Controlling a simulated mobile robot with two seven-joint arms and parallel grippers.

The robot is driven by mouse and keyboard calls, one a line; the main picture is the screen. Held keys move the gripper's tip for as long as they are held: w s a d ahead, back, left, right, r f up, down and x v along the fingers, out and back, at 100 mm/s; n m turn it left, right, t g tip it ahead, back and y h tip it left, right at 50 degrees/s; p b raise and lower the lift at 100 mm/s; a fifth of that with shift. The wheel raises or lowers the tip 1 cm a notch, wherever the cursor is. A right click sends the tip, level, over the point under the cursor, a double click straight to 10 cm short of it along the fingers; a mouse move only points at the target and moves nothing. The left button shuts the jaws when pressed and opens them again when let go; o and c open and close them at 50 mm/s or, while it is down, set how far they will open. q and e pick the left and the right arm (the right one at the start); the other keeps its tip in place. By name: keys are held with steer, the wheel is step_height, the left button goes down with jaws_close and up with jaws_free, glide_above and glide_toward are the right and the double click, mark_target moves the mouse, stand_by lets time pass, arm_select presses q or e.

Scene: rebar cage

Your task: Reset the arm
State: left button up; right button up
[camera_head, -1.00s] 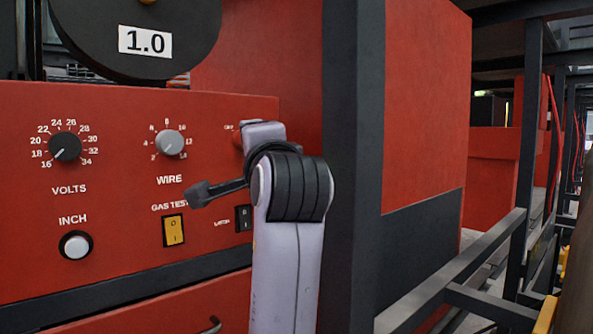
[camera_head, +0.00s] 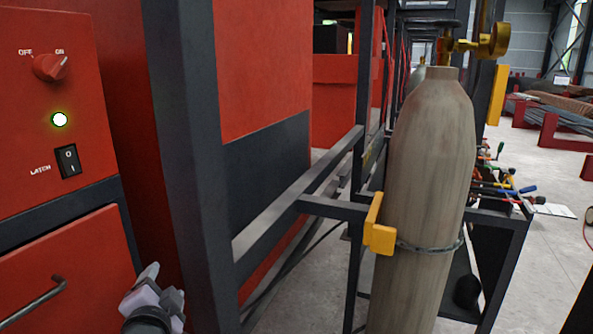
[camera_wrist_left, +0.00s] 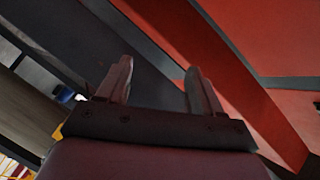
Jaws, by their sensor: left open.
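The rest of the left arm is below the picture edge. My right gripper is in neither view.
The red welding machine (camera_head: 95,120) with a lit lamp and a latch switch is at left. A dark post (camera_head: 190,150) stands beside it. A tall gas cylinder (camera_head: 425,180) is strapped to a dark frame at right.

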arm_select(q)
steer(key=s+d+f+n+g+h, duration=0.2)
steer(key=s+f+n+h, duration=0.1)
steer(key=s+f, duration=0.9)
steer(key=s+d+f+n+g+h, duration=0.2)
steer(key=s+f+n+h, duration=0.1)
steer(key=s+f, duration=1)
steer(key=shift+s+f+n+g, duration=0.25)
steer(key=shift+f+n+g, duration=0.2)
steer(key=shift+f, duration=0.2)
